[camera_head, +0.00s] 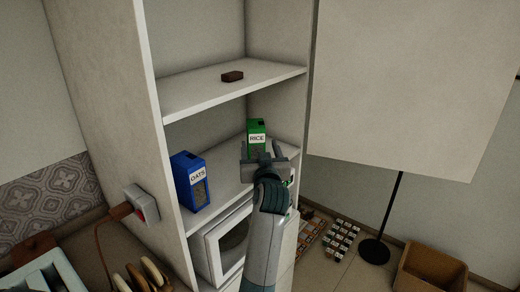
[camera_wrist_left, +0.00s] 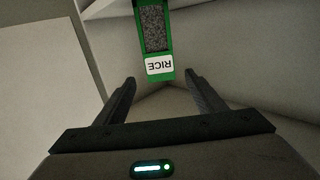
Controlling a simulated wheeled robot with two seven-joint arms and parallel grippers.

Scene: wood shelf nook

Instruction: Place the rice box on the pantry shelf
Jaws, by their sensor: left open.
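The green rice box (camera_head: 256,132) stands upright on the middle shelf (camera_head: 224,176) of the white shelf unit, near its right side wall. My left gripper (camera_head: 263,150) is in front of the box, and its fingers hide the box's lower part in the head view. In the left wrist view, the rice box (camera_wrist_left: 156,40) appears upside down beyond the fingertips, with its label facing me. The left gripper (camera_wrist_left: 160,80) is open, with nothing between its fingers and a gap to the box. My right gripper is not in view.
A blue oats box (camera_head: 190,182) stands on the same shelf at the left. A small brown block (camera_head: 232,76) lies on the shelf above (camera_head: 200,88). A white microwave (camera_head: 222,240) sits below. A lamp stand (camera_head: 390,205) and a brown bin (camera_head: 430,268) are at the right.

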